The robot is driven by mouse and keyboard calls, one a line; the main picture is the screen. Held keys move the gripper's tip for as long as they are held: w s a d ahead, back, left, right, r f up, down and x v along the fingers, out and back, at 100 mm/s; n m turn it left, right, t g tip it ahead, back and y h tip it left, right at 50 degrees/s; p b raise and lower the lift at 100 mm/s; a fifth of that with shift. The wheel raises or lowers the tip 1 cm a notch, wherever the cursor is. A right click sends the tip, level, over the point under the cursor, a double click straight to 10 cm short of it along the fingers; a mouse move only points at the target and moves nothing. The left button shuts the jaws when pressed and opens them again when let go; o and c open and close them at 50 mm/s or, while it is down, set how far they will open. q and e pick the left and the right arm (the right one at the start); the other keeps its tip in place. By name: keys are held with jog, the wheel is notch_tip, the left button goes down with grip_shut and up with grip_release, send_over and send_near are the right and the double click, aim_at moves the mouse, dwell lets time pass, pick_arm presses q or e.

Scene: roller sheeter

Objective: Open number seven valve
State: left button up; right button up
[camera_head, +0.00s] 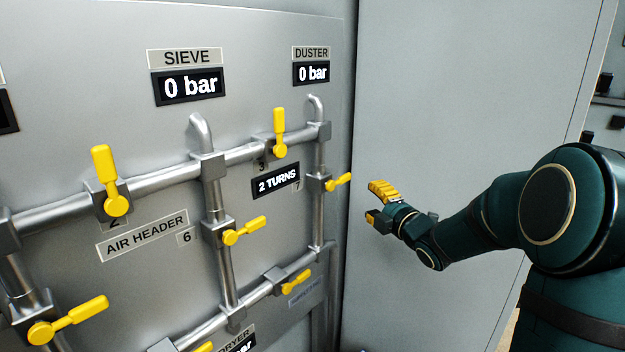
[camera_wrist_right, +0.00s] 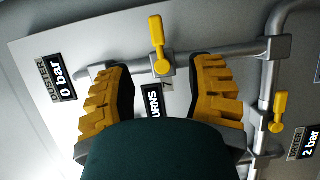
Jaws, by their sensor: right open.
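The number seven valve has a yellow lever (camera_head: 338,182) on the vertical pipe below the DUSTER display (camera_head: 311,73), which reads 0 bar. Its lever points right, across the pipe. A plate marked 7 (camera_head: 297,185) is at its left. My right gripper (camera_head: 376,204) is open and empty, to the right of the lever and apart from it in the head view. In the right wrist view the spread fingers (camera_wrist_right: 162,72) frame the same lever (camera_wrist_right: 157,37), which lies beyond them and between them. My left gripper is not in view.
Other yellow valves sit close by: number 3 (camera_head: 279,132) above, number 6 (camera_head: 243,231) at the left and a lower one (camera_head: 289,280). A 2 TURNS sign (camera_head: 276,180) is left of valve seven. A plain grey panel (camera_head: 440,100) stands right of the board.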

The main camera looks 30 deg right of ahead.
aim_at(346, 179)
jog(key=w, duration=0.7)
jog(key=w+b, duration=0.1)
jog(key=w, duration=0.5)
jog(key=shift+w+r, duration=0.2)
jog(key=shift+w, duration=0.15)
grip_shut()
